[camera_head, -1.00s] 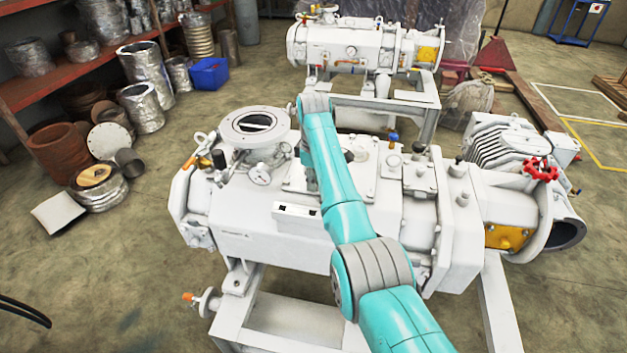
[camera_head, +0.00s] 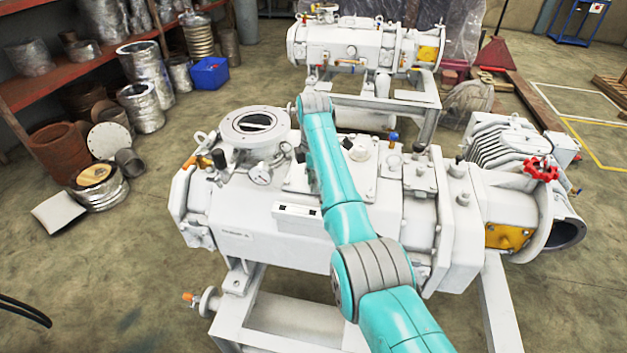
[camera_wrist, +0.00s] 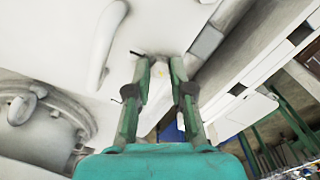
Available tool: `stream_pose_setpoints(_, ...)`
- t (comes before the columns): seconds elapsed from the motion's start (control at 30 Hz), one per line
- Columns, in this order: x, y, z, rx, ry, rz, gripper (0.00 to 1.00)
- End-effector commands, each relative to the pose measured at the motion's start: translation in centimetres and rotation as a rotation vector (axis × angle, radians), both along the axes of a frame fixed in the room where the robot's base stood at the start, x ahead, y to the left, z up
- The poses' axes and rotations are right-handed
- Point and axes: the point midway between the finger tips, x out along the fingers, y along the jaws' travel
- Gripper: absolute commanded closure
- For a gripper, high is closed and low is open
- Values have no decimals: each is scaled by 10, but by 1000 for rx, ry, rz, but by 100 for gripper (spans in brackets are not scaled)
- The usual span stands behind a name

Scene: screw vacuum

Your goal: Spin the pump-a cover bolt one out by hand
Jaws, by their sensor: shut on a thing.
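The near white vacuum pump (camera_head: 240,215) stands on a white frame, with a raised cover plate partly behind my teal arm. In the wrist view, the green fingers of my gripper (camera_wrist: 160,66) reach down to the pump's white surface (camera_wrist: 150,25). In the head view, my arm hides the fingertips and the bolt.
A round port (camera_head: 255,126) and a gauge (camera_head: 260,174) rise left of my arm. A red handwheel (camera_head: 541,169) is at the right. A second white pump (camera_head: 340,45) stands behind. In the wrist view, a curved handle (camera_wrist: 105,45) and a round flange (camera_wrist: 40,120) lie to the left.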

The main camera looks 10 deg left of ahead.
Motion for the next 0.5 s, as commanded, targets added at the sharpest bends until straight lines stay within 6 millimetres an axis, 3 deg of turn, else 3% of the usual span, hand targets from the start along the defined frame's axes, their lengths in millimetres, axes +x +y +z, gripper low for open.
stream_pose_setpoints(0.43, -2, -1, -6, -3, 8, 11, 100)
stream_pose_setpoints(0.47, -2, -1, -6, -4, 9, 10, 76)
stream_pose_setpoints(0.5, -2, -1, -5, -3, 8, 10, 66)
